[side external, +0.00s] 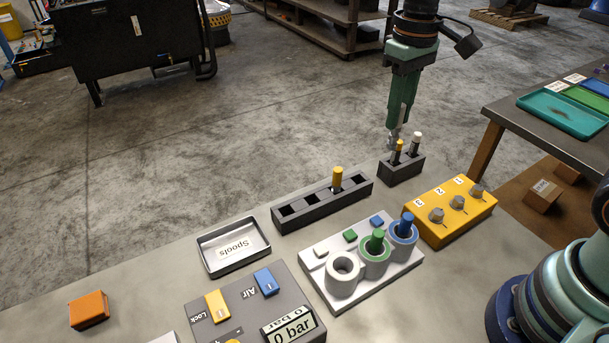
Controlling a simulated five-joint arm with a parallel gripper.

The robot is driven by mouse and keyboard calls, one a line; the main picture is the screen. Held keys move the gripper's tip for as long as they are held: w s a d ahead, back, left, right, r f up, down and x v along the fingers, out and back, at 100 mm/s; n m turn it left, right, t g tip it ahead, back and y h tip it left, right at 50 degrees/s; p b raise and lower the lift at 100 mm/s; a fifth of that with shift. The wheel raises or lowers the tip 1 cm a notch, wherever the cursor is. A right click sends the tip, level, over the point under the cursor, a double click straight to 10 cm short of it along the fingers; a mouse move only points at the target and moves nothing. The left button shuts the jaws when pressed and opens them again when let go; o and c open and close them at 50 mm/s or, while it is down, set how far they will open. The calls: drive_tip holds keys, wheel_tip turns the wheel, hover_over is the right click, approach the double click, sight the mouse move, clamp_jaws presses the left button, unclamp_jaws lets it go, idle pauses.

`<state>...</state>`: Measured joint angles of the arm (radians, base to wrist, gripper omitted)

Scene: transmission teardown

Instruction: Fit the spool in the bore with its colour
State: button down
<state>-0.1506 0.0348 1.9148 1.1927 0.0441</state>
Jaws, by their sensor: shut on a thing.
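My gripper (395,141) points down at the small dark rack (402,173). Its jaws are shut on a slim yellow-topped piece (398,153) standing in that rack; the jaws hide part of it. A white-topped grey piece (416,144) stands just to the right in the same rack. A white block (322,279) carries three round bores. The white bore (343,268) is empty. A yellow spool (337,179) stands in the long dark rack (318,213).
A yellow box (470,226) with several knobs stands right of the bores. An empty tray marked Spools (232,262), a grey control panel (285,295) and an orange block (89,310) are to the left. A side table (530,116) with coloured trays stands at right.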

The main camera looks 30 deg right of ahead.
sight(364, 250)
drive_tip(key=s+a+f+n, duration=0.2)
drive_tip(key=s+a, duration=0.3)
drive_tip(key=a, duration=0.4)
drive_tip(key=s+a+f+n, duration=0.25)
drive_tip(key=s+a, duration=0.35)
drive_tip(key=a, duration=0.3)
drive_tip(key=shift+w+d+f, duration=0.1)
drive_tip(key=shift+f, duration=0.95)
drive_tip(key=shift+d+f, duration=0.1)
drive_tip(key=shift+f, duration=0.9)
drive_tip(key=shift+f, duration=0.15)
drive_tip(key=shift+f, duration=0.35)
drive_tip(key=shift+f, duration=0.4)
drive_tip(key=shift+f, duration=0.25)
drive_tip(key=shift+f, duration=0.2)
drive_tip(key=shift+f, duration=0.35)
